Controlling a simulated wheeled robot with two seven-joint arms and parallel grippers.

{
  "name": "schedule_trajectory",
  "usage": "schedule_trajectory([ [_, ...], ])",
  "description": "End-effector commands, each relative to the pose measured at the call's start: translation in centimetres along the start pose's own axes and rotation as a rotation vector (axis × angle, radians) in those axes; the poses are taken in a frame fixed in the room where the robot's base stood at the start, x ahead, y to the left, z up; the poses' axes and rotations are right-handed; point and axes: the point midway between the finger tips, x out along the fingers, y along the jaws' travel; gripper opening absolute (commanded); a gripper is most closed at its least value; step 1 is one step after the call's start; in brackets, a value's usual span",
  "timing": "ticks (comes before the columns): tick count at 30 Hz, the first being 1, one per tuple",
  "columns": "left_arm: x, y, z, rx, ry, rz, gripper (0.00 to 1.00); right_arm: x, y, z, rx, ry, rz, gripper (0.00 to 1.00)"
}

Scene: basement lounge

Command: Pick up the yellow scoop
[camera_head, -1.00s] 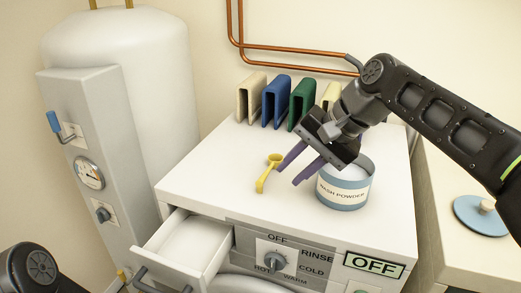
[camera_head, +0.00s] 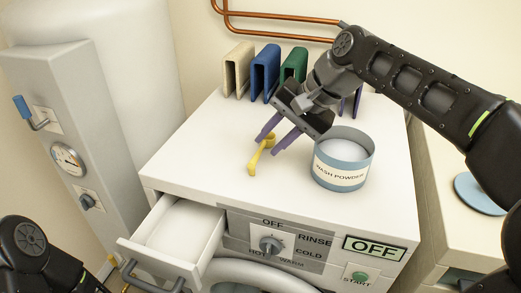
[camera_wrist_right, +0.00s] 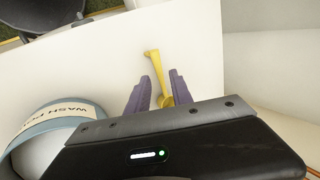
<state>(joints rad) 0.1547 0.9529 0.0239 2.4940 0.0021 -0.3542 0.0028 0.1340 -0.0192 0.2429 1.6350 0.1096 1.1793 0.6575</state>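The yellow scoop (camera_head: 257,161) lies on the white top of the washing machine, left of the wash powder tub (camera_head: 343,178). My right gripper (camera_head: 267,147) reaches over it from the upper right, its purple fingers apart. In the right wrist view the scoop (camera_wrist_right: 154,69) shows between the two open fingers (camera_wrist_right: 160,84), its handle pointing away past the tips. I see a gap between the scoop and the fingers. The scoop's near end is partly hidden by the gripper. Of my left arm only a part shows at the bottom left; its gripper is out of view.
The tub of white powder stands close beside my right gripper. Cream (camera_head: 237,71), blue (camera_head: 264,73) and green (camera_head: 293,64) upright holders stand behind. A drawer (camera_head: 180,232) is open at the front left. The machine top left of the scoop is clear.

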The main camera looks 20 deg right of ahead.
Motion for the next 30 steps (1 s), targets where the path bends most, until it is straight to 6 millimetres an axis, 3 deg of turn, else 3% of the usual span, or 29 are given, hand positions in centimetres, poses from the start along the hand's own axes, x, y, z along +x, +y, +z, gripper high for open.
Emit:
schedule_trajectory([
  [8, -0.1, 0.1, 0.0, 0.000, 0.000, 0.000, 0.36, 0.5, 0.0, 0.1, 0.000, -0.002, 0.001, 0.27],
  [19, -0.9, 0.3, 0.1, -0.002, -0.003, -0.003, 0.36, 5.0, 0.2, 0.4, 0.000, -0.002, 0.002, 0.27],
  [30, -0.9, 0.2, 0.1, -0.002, -0.003, -0.003, 0.36, 5.2, 0.2, 0.4, 0.000, 0.000, 0.000, 0.27],
])
